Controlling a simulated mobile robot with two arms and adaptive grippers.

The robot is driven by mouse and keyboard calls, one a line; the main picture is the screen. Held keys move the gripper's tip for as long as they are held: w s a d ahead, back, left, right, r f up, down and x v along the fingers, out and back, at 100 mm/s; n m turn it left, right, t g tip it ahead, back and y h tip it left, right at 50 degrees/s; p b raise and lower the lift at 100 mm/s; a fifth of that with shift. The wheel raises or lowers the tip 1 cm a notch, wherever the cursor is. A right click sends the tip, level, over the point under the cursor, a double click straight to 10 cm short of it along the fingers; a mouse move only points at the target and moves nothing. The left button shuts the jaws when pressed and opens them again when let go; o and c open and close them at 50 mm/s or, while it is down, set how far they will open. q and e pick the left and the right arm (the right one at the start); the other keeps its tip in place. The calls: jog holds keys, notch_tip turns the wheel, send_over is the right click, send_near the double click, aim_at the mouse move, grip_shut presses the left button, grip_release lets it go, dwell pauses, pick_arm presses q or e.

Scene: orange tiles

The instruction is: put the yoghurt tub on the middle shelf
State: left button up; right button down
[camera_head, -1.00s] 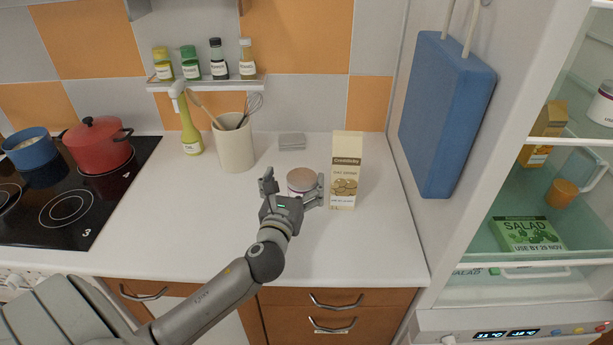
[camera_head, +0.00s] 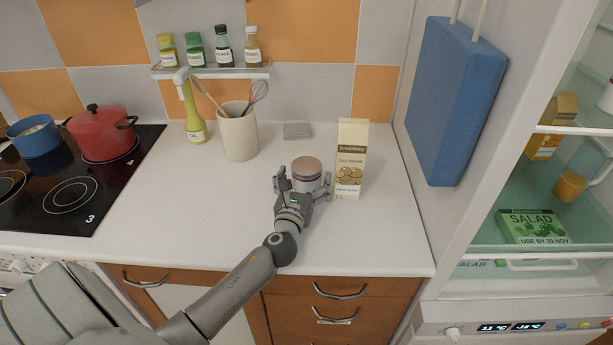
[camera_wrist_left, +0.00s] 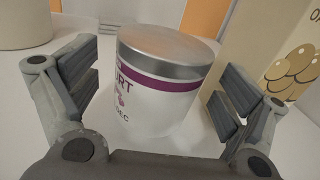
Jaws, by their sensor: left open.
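The yoghurt tub (camera_head: 306,174) is white with a purple band and a metallic lid, and stands upright on the white counter. In the left wrist view the tub (camera_wrist_left: 160,85) sits between the two open fingers, with a gap on each side. My left gripper (camera_head: 303,184) is open, low over the counter at the tub's near side; it also shows in the left wrist view (camera_wrist_left: 155,100). The fridge (camera_head: 540,190) stands open at the right, with glass shelves (camera_head: 575,130). Part of a white tub (camera_head: 606,97) shows at its right edge. My right gripper is not in view.
An oat drink carton (camera_head: 350,160) stands close to the right of the tub. A utensil pot (camera_head: 239,135), an oil bottle (camera_head: 196,125) and a grey block (camera_head: 297,131) are behind. The fridge holds a salad box (camera_head: 533,227) and an orange cup (camera_head: 570,186).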

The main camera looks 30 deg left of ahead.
pick_arm(q)
jog(key=shift+x, duration=1.15)
jog(key=shift+s, duration=0.1)
jog(key=shift+c, duration=1)
jog(key=c, duration=1)
jog(key=shift+c, duration=1)
